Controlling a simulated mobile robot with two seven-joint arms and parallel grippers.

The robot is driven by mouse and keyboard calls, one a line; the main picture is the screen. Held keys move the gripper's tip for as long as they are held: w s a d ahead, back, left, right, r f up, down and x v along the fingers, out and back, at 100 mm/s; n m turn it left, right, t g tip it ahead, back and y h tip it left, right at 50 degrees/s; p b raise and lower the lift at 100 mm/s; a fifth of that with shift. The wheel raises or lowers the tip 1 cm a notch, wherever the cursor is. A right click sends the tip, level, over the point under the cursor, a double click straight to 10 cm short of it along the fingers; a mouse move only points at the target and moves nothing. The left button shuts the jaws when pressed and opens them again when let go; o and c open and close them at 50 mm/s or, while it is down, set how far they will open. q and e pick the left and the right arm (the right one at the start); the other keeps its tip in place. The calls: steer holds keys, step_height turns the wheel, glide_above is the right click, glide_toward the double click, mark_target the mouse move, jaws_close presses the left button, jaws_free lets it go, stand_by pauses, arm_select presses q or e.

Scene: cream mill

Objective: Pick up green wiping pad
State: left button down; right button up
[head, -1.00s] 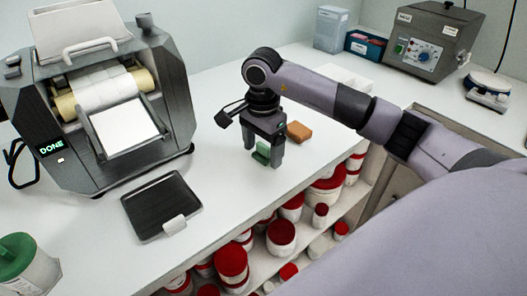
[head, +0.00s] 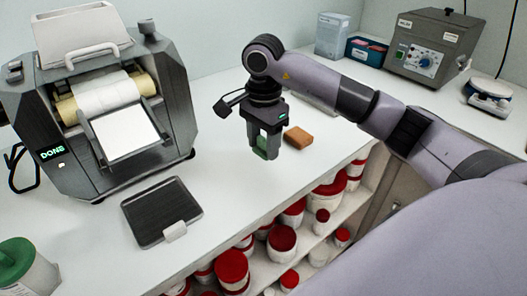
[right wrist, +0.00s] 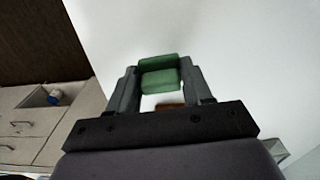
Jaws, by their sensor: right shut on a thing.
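The green wiping pad (head: 262,146) is between the fingers of my right gripper (head: 266,152), just above the white counter in the head view. In the right wrist view, the green pad (right wrist: 159,74) sits between both fingertips, with my right gripper (right wrist: 160,82) shut on it. My left gripper is not in view.
A brown block (head: 298,137) lies on the counter just right of the gripper. The mill (head: 100,110) with a "DONE" display stands at the left, with a black tray (head: 160,205) in front of it. Red-lidded jars (head: 283,240) fill the shelf below the counter edge.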

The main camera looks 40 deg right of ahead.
mark_target(263, 140)
step_height(263, 140, up, 17)
steer(key=p, duration=0.2)
steer(key=shift+f+p, duration=0.15)
steer(key=shift+p, duration=0.15)
